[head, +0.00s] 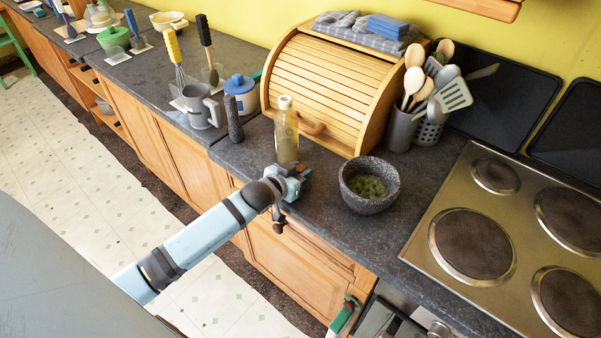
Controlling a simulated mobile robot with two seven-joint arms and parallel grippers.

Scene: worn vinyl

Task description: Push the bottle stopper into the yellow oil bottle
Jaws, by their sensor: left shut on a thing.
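The yellow oil bottle (287,132) stands upright near the front of the dark counter, in front of the wooden bread box. It is see-through and yellowish, with pale lettering. A pale stopper-like top (284,102) shows at its mouth; how deep it sits cannot be told. The fingers are small and partly hidden here. My right gripper is not in view.
A stone mortar (353,201) with green contents stands right of the bottle. A dark pestle (234,120) and grey jug (200,107) are to the left. The roll-top bread box (330,85) is behind. A utensil holder (400,130) and hob (500,225) lie right.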

